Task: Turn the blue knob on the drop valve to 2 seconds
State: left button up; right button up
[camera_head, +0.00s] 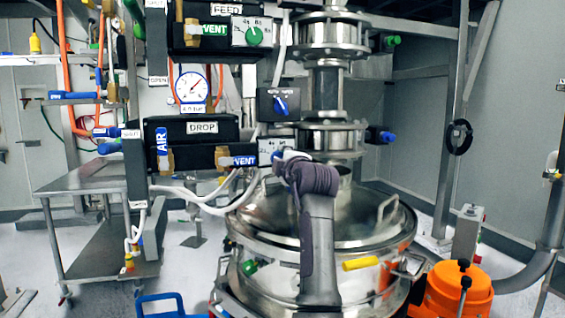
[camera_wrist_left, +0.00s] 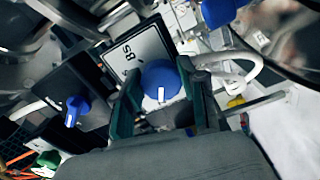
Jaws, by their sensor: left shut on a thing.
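The drop valve (camera_head: 190,129) is a black block labelled DROP, with a white dial plate (camera_head: 272,145) at its lower right. In the left wrist view the blue knob (camera_wrist_left: 160,78) sits on that white plate (camera_wrist_left: 136,50), where "8s" is readable. The knob's white mark faces the bottom of that picture; the marking it points at is hidden. My left gripper (camera_wrist_left: 162,98) has a dark green finger on each side of the knob and is shut on it. In the head view my arm and wrist cover most of the knob. My right gripper is in neither view.
A black box with another blue knob (camera_head: 281,105) sits just above. The feed valve's green knob (camera_head: 253,36) is higher up. A round steel vessel (camera_head: 350,215) stands below.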

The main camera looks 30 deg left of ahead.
pick_arm(q)
jog(key=o, duration=1.1)
jog(key=shift+o, duration=0.2)
jog(key=v, duration=0.7)
jog(key=shift+s+d, duration=0.2)
jog(key=shift+d, duration=0.05)
jog(key=shift+f, duration=0.1)
